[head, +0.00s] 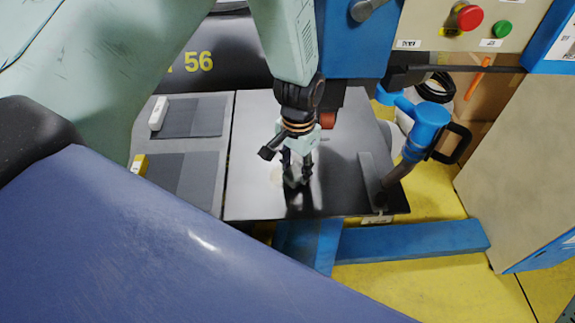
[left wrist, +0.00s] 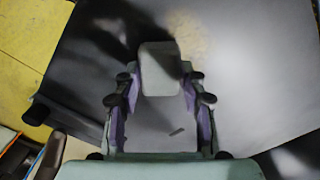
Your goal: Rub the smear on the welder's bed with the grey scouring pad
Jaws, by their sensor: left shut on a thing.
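The welder's bed (head: 336,190) is a dark, glossy flat plate in the middle of the head view. My left gripper (head: 297,180) points down over it and is shut on the grey scouring pad (left wrist: 159,70). The pad is a light grey block between the two fingers in the left wrist view; in the head view the fingers mostly hide it. The smear (left wrist: 190,38) is a pale tan patch on the bed, right beside the pad's far end. In the head view the smear (head: 277,175) shows just left of the fingers. Whether the pad touches the bed is unclear. My right gripper is not in view.
Left of the bed, a panel holds dark grey mats (head: 185,178), a white block (head: 158,113) and a yellow-and-white block (head: 139,165). A blue clamp-like part (head: 425,125) stands at the right edge. A control panel with a red button (head: 469,17) is behind.

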